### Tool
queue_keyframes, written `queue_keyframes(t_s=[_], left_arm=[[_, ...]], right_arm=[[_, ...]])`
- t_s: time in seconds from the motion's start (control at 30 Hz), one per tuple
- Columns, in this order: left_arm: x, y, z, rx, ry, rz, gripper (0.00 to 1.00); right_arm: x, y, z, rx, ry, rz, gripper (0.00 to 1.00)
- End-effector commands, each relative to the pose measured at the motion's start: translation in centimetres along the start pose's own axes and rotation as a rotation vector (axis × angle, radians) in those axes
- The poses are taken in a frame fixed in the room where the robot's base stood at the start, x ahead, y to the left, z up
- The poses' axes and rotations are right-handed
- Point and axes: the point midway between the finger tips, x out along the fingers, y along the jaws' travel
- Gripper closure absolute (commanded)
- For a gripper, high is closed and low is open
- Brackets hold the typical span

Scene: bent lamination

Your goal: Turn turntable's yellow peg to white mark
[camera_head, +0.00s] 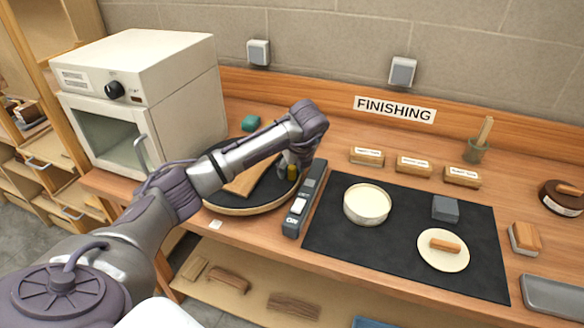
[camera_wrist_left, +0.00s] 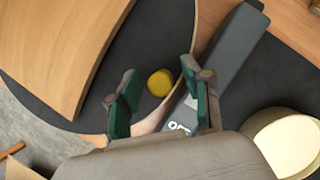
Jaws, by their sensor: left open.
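The round turntable (camera_head: 250,210) has a dark top and a pale wooden rim, and stands on the bench; part of it is hidden behind my left arm. A short yellow peg (camera_head: 292,172) stands near its right edge. A small white mark (camera_head: 216,225) lies on the bench in front of the rim. My left gripper (camera_head: 287,164) is over the peg, pointing down. In the left wrist view the peg (camera_wrist_left: 160,83) shows between the two open, green-padded fingers (camera_wrist_left: 160,98), with gaps on both sides. My right gripper is not seen.
A curved wooden piece (camera_head: 246,181) lies on the turntable. A long grey device (camera_head: 302,205) with a switch stands close to its right. The black mat (camera_head: 325,238) holds a bowl (camera_head: 367,204). A white oven (camera_head: 150,95) stands at the left.

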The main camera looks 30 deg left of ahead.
Motion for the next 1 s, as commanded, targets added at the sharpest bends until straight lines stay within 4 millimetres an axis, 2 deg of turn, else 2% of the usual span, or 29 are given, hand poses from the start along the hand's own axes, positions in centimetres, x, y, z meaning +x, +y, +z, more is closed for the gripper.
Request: queue_keyframes(t_s=[0.03, 0.3, 0.33, 1.0], left_arm=[[-0.01, -0.02, -0.02, 0.000, 0.000, 0.000, 0.52], [-0.05, -0.03, -0.02, 0.000, 0.000, -0.001, 0.97], [-0.05, -0.03, -0.02, 0.000, 0.000, -0.001, 1.00], [-0.08, 0.27, -0.31, 0.056, 0.000, -0.025, 1.00]], right_arm=[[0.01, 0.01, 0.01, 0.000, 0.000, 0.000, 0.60], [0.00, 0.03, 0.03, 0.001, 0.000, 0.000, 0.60], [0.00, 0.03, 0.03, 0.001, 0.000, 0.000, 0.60], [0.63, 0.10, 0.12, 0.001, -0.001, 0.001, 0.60]])
